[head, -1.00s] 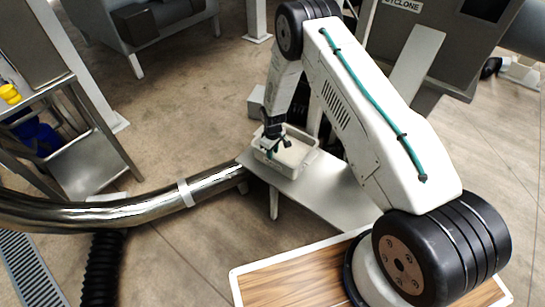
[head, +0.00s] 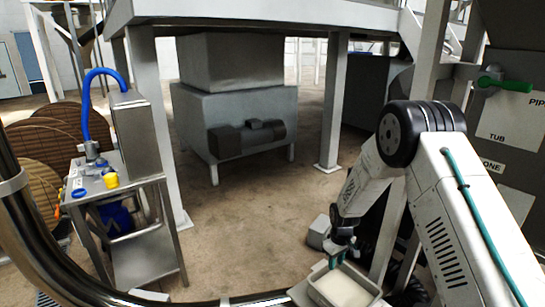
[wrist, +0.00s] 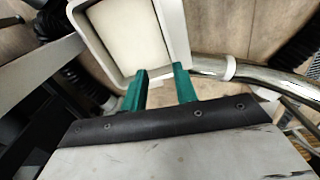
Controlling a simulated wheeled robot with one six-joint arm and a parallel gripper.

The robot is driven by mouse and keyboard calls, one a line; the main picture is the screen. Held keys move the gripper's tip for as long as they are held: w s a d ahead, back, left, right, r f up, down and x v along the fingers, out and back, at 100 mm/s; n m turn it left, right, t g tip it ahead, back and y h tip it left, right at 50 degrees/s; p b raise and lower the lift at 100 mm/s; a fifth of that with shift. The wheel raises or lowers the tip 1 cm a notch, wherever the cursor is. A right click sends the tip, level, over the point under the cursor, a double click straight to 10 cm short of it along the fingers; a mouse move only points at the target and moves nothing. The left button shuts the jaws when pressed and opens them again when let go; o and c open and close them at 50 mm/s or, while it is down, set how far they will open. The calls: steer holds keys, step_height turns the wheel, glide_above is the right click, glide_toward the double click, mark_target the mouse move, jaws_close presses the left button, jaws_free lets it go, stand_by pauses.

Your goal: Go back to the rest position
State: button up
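The tub (wrist: 82,32) shows there too, just beyond the fingertips, with a flat pale fill inside. Whether the fingers touch the tub's rim I cannot tell. The tub's lower part is cut off by the head view's bottom edge.
A shiny metal pipe (wrist: 258,71) runs close beside the tub. A steel cart (head: 150,258) with a blue hose stands at left. A grey machine (head: 245,108) is at the back. A frame post (head: 334,100) and a panel with a green handle (head: 500,82) are at right. Open floor lies between.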

steer(key=s+d+r+m, duration=0.1)
steer(key=s+r, duration=0.4)
steer(key=r, duration=0.6)
steer(key=s+d+r+m, duration=0.1)
steer(key=s+r, duration=0.5)
steer(key=r, duration=0.4)
steer(key=s+r+m, duration=0.1)
steer(key=s+r, duration=0.4)
steer(key=r, duration=0.6)
steer(key=s+r+m, duration=0.1)
steer(key=s+r, duration=0.3)
steer(key=s, duration=0.9)
steer(key=s+d+r+m+t, duration=0.1)
steer(key=s+r, duration=0.3)
steer(key=s, duration=1)
steer(key=shift+d+m, duration=0.25)
steer(key=shift+m, duration=0.35)
steer(key=shift+r, duration=0.1)
